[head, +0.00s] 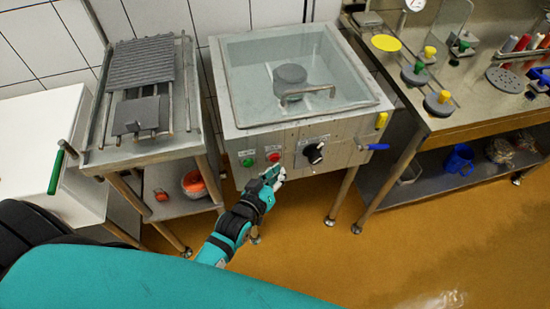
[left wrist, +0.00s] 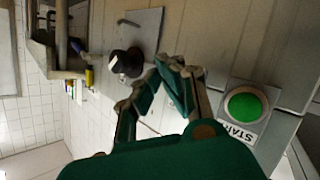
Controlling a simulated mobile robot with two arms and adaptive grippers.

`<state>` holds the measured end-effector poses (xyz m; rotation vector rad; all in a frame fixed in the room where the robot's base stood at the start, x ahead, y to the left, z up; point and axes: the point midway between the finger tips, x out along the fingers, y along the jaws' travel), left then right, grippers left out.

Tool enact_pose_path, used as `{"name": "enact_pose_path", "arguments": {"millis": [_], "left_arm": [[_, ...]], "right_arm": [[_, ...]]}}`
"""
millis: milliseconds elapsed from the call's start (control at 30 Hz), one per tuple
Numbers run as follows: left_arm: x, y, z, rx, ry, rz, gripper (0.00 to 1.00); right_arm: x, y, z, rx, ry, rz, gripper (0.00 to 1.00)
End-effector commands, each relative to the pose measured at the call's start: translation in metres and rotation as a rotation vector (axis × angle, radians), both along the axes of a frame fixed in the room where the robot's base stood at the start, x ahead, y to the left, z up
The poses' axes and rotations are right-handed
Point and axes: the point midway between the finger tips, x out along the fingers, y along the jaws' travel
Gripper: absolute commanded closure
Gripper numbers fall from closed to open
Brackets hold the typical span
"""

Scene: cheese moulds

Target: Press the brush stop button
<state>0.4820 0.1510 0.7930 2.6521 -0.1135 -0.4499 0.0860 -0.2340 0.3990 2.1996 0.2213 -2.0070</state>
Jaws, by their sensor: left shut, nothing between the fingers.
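The machine's front panel carries a red button (head: 274,157), with a green button (head: 248,162) to its left and a black knob (head: 314,153) to its right. My left gripper (head: 273,173) is shut and empty, just below and in front of the red button; I cannot tell whether it touches. In the left wrist view, the green button (left wrist: 245,105) has a START label, the black knob (left wrist: 126,62) is on the other side, and my left gripper (left wrist: 168,68) points at the panel between them. It hides the red button there. My right gripper is not in view.
The machine's glass-lidded basin (head: 290,75) has a handle at its front. A blue-handled valve (head: 374,147) sticks out at the right. A grooved rack table (head: 140,153) stands left; a steel worktable (head: 440,125) with moulds stands right. The floor in front is clear.

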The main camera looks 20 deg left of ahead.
Motion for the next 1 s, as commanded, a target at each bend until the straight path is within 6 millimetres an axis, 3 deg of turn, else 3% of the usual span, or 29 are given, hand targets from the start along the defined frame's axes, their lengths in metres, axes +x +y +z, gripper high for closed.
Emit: {"name": "enact_pose_path", "arguments": {"millis": [500, 1000], "left_arm": [[-0.039, -0.026, 0.000, -0.002, 0.003, 0.001, 1.00], [-0.040, -0.027, 0.000, -0.001, 0.001, 0.000, 1.00]], "right_arm": [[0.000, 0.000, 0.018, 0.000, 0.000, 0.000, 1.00], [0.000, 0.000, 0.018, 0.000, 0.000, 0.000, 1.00]]}}
